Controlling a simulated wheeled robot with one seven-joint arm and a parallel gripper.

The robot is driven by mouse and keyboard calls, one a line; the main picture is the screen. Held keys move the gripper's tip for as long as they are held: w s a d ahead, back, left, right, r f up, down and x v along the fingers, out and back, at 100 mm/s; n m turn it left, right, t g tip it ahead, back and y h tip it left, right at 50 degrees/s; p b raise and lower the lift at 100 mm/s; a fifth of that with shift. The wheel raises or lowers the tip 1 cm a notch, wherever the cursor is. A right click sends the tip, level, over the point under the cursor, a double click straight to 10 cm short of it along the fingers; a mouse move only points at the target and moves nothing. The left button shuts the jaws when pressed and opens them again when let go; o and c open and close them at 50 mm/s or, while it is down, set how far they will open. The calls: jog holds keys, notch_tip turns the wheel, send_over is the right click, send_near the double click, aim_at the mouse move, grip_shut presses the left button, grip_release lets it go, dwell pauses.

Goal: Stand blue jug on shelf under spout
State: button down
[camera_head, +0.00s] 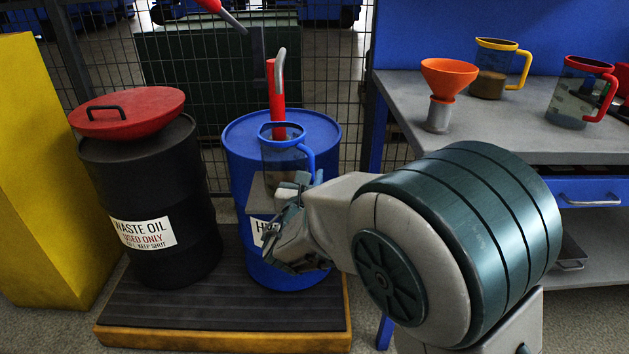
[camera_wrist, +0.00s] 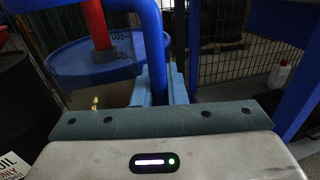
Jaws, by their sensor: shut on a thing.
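The blue jug (camera_head: 282,153) is a clear jug with a blue rim and blue handle, upright in front of the blue drum (camera_head: 237,150). My gripper (camera_head: 306,185) is shut on its handle, which also shows close up in the wrist view (camera_wrist: 151,45). The grey shelf (camera_head: 257,195) is on the drum's front, at the jug's base; I cannot tell whether they touch. The spout (camera_head: 280,72) is a grey curved tube on a red pump (camera_head: 275,98), above the jug in the head view. My gripper and wrist hide part of the shelf.
A black waste oil drum (camera_head: 150,200) with a red lid (camera_head: 128,112) stands left on the same pallet (camera_head: 220,343). The grey bench (camera_head: 440,130) at right holds an orange funnel (camera_head: 449,76), a yellow-handled jug (camera_head: 490,82) and a red-handled jug (camera_head: 580,95). A wire fence is behind.

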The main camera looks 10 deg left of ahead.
jog(key=shift+f, duration=0.2)
jog(key=c, duration=1.5)
grip_release()
jog(key=shift+r, duration=0.1)
jog(key=shift+o, duration=0.2)
jog(key=shift+r, duration=0.1)
